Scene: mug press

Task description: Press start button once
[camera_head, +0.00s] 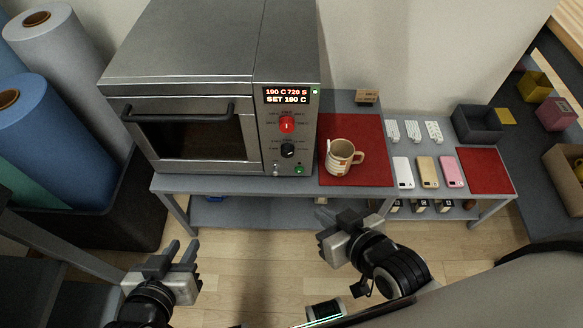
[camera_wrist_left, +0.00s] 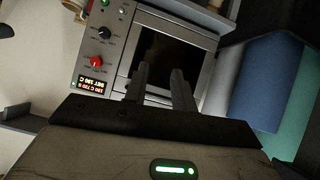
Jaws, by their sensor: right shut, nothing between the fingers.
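A grey press oven (camera_head: 180,100) with a dark window stands on a grey table. Its green start button (camera_head: 299,170) is low on the right-hand control panel, under a black knob (camera_head: 287,150) and a red knob (camera_head: 287,124). The display (camera_head: 286,96) reads 190 C 720 S, SET 190 C. My left gripper (camera_head: 180,250) is open and empty, below and left of the oven front, apart from it. In the left wrist view its fingers (camera_wrist_left: 162,88) point toward the oven window. My right gripper (camera_head: 326,222) is shut and empty, in front of the table and below the button.
A printed mug (camera_head: 340,158) stands on a red mat (camera_head: 380,174) just right of the panel. Phones (camera_head: 428,172), a dark bin (camera_head: 477,124) and another red mat (camera_head: 486,170) are further right. Large rolls (camera_head: 55,140) stand at left.

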